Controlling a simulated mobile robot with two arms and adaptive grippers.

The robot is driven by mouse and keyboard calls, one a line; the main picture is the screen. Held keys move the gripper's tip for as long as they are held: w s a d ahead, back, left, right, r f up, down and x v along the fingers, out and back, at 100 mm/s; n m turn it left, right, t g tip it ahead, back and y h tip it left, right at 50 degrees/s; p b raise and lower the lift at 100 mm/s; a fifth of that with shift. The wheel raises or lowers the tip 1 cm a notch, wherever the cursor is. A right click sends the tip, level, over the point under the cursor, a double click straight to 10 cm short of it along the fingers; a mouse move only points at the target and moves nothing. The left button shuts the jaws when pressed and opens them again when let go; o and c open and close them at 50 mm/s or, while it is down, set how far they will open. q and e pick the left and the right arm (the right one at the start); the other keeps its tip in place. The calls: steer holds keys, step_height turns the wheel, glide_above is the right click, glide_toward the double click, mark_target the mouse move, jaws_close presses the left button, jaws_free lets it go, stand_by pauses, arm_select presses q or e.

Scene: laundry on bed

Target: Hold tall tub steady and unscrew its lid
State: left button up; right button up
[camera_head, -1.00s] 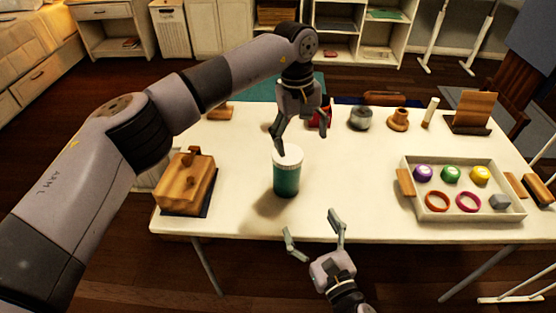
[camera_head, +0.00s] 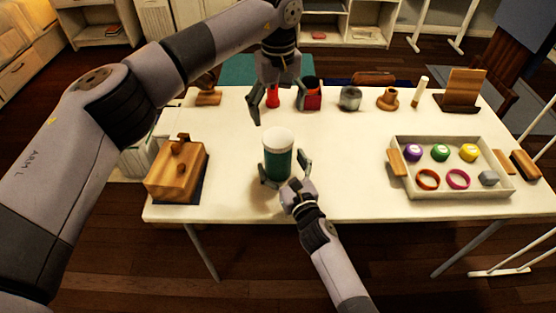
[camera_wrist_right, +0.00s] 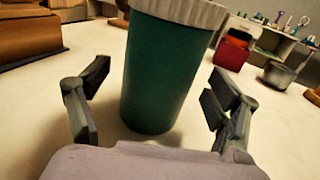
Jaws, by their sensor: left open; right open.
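The tall tub (camera_head: 278,162) is dark green and stands upright on the white table, with its pale ribbed lid (camera_head: 279,139) on top. My right gripper (camera_head: 284,172) is open at the tub's near side, low down. In the right wrist view the tub (camera_wrist_right: 157,75) stands between its two spread fingers, with gaps on both sides; the lid (camera_wrist_right: 185,10) is cut off by the top edge. My left gripper (camera_head: 277,110) is open and empty, pointing down above and behind the lid, apart from it.
A wooden box (camera_head: 172,180) stands at the left. A white tray (camera_head: 450,190) with rings, coloured round pieces and a grey block lies at the right. A red container (camera_head: 314,95), a grey jar (camera_head: 350,98) and a wooden stand (camera_head: 462,92) line the back.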

mark_target(278, 137)
steer(key=shift+x, duration=1.8)
steer(key=shift+c, duration=0.3)
jaws_close()
arm_select(q)
steer(key=shift+f, duration=4.05)
